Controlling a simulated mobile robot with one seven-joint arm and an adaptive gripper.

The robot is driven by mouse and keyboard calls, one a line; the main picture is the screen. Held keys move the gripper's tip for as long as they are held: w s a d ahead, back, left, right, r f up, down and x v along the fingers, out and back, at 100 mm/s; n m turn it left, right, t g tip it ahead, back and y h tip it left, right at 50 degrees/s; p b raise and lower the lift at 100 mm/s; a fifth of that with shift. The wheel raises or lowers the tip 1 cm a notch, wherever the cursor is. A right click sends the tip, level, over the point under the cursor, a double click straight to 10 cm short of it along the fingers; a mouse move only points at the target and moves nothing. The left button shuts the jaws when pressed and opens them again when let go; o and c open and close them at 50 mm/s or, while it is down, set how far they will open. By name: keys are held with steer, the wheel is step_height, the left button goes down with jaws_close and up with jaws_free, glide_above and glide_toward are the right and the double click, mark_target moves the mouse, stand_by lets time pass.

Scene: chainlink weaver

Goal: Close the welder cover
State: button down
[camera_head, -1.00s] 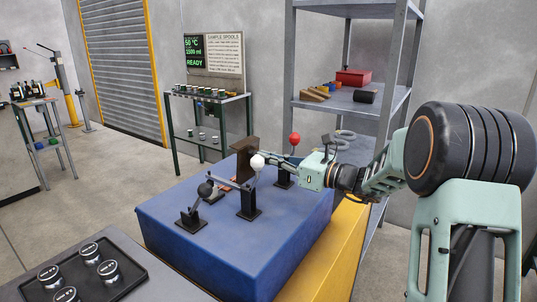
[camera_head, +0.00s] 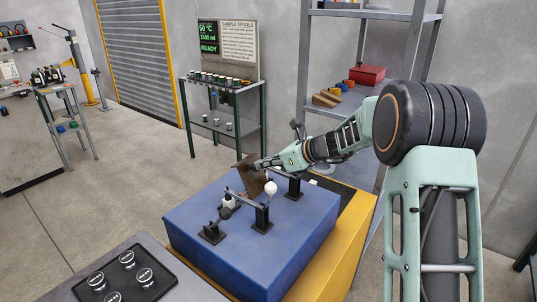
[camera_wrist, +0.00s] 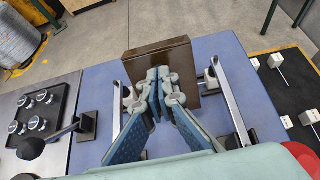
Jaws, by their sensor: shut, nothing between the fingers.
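The welder is a blue box (camera_head: 290,240) with black-posted levers on top. Its brown cover (camera_head: 252,184) stands raised and tilted between the levers; in the wrist view it is a brown panel (camera_wrist: 150,58) beyond my fingers. My gripper (camera_head: 258,166) is shut and empty, its tips at the cover's upper part. In the wrist view the closed fingertips (camera_wrist: 160,78) overlap the cover's near side and seem to touch it; exact contact is unclear. What lies beneath the cover is mostly hidden by my fingers.
A white-knobbed lever (camera_head: 270,188) stands close in front of the cover. A black tray of spools (camera_head: 125,278) lies front left.

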mark_target(248, 161)
steer(key=x, duration=0.3)
steer(key=r+p+x, duration=0.1)
steer(key=x, duration=0.1)
steer(key=a+x, duration=0.1)
steer(key=x, duration=0.2)
steer(key=shift+w+a+r+p, duration=0.2)
steer(key=shift+w+p, duration=0.2)
steer(key=shift+w, duration=0.1)
steer(key=shift+w+a+f+b, duration=0.2)
steer(key=shift+w+a+f, duration=0.15)
steer(key=shift+a+f, duration=0.25)
steer(key=shift+w+a+f+b, duration=0.2)
steer(key=shift+w+a+f, duration=0.25)
steer(key=shift+f, duration=0.35)
